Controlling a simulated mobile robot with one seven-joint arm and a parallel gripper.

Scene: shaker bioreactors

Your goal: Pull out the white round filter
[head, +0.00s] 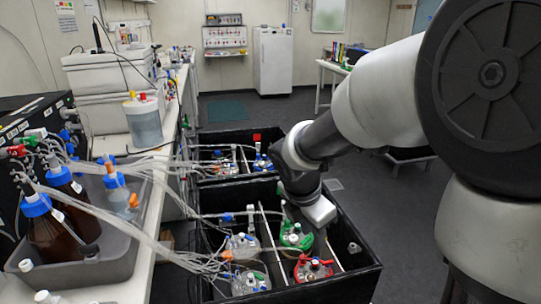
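My arm reaches in from the right, and my gripper (318,212) hangs over the black shaker box in the foreground (352,283). It is just above the green-topped vessel (296,236). Its fingers are not clearly visible, so I cannot tell whether they are open, shut or holding anything. A red-topped vessel (313,269) stands in front of the green one. Two clear-topped vessels (243,246) stand to the left, with tubes on their lids. Small white parts sit on several lids, but I cannot tell which one is the white round filter.
A second black shaker box (213,138) stands behind. Many clear tubes (150,235) run from the left bench into the boxes. The bench carries a grey tray (118,250) with brown blue-capped bottles (72,195). The floor to the right of the boxes is mostly clear.

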